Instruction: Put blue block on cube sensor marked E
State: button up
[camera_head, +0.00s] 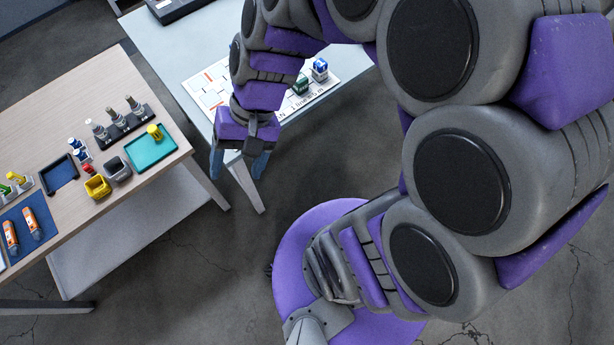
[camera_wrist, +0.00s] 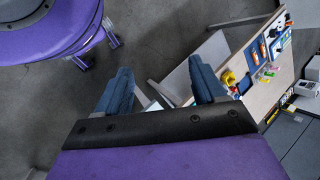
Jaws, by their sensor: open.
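My gripper (camera_head: 239,166) is open and empty, pointing down in the gap beside the white table (camera_head: 170,50). In the wrist view my gripper (camera_wrist: 160,78) shows two blue fingers spread wide with nothing between them. A small blue-and-white cube (camera_head: 320,69) stands on a white marked board (camera_head: 207,88) on the white table. A dark green cube (camera_head: 301,84) stands just left of it. I cannot read any letter E on either cube, nor tell whether the blue one is a block or a sensor. My arm hides part of the board.
A wooden table (camera_head: 100,65) on the left holds a teal tray (camera_head: 140,160) with a yellow piece, a dark blue tray (camera_head: 58,174), yellow (camera_head: 97,186) and grey (camera_head: 117,168) bins, a bottle rack (camera_head: 126,127) and orange tools (camera_head: 31,222). Open floor lies between the tables and my base.

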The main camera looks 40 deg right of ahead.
jog(key=s+d+n+h, duration=0.3)
jog(key=s+d+h, duration=0.3)
jog(key=s+d, duration=0.2)
jog(key=shift+s+r+n, duration=0.3)
jog(key=shift+s, duration=0.9)
